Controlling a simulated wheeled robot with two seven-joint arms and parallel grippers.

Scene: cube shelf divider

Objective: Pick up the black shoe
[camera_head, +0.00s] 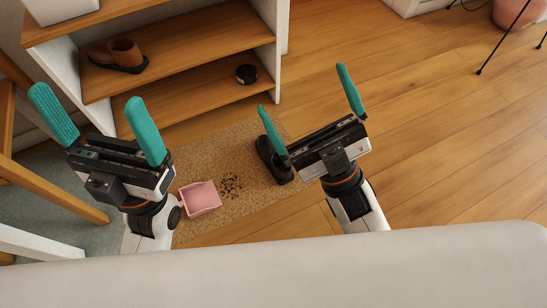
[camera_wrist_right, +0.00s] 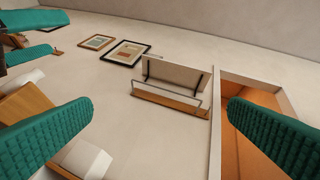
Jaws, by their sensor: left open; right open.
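The black shoe (camera_head: 280,170) lies on the brown mat (camera_head: 215,150) in the head view. The left finger of my right gripper (camera_head: 302,88) overlaps it in the picture and hides part of it. Whether they touch is hard to tell, but nothing is held between the fingers. My right gripper is open, and its fingers also frame the right wrist view (camera_wrist_right: 160,106), where no shoe shows. My left gripper (camera_head: 85,97) is open and empty, left of the mat and in front of the shelf in the picture.
A wooden shelf (camera_head: 185,45) with white sides holds a brown shoe (camera_head: 122,55) and a small dark round thing (camera_head: 246,74). A pink dustpan (camera_head: 201,198) and dark crumbs (camera_head: 231,186) lie on the mat. The wooden floor at right (camera_head: 440,130) is mostly clear.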

